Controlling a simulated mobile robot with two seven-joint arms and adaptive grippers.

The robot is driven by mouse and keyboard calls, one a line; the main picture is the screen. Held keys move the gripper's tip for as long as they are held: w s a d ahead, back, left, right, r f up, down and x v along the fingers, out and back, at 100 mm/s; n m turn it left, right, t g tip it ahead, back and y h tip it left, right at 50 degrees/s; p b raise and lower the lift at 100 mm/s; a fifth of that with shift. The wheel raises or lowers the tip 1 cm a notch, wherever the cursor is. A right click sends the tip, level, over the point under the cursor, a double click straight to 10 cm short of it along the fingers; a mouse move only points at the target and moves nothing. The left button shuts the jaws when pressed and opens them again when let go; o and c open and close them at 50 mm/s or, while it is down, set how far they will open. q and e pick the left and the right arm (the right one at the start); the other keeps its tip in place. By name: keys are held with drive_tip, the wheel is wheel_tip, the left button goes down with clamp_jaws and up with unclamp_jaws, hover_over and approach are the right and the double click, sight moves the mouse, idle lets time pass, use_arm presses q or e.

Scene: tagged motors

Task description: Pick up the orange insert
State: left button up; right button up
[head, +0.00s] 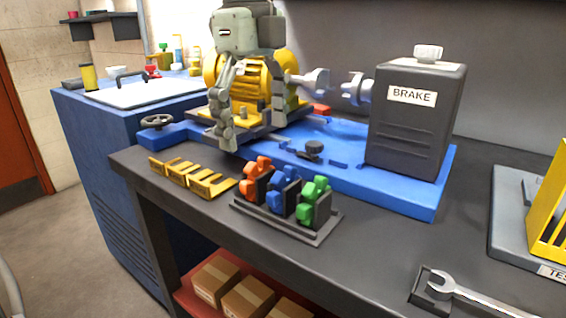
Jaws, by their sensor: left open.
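The orange insert (257,169) sits in the left slot of a small dark rack (312,237) near the front edge of the dark bench. A blue insert (285,183) and a green insert (314,192) sit in the slots to its right. My left gripper (252,126) points down from above, in front of the yellow motor (247,80). It is open, with nothing seen between its fingers. It is above and behind the orange insert, apart from it. My right gripper is not in view.
A blue base plate (405,196) carries the motor and the dark brake box (416,120) behind the rack. A yellow slotted holder (190,176) lies left of the rack. A wrench (460,290) and a yellow stand (548,225) are at right. Bench between is clear.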

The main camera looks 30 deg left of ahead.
sight(256, 171)
use_arm(q)
drive_tip(key=shift+s+f, duration=0.1)
drive_tip(key=shift+f, duration=0.1)
wheel_tip(256, 171, down, 7)
drive_tip(key=shift+s, duration=0.15)
drive_tip(key=shift+c, duration=0.2)
drive_tip(key=c, duration=1.2)
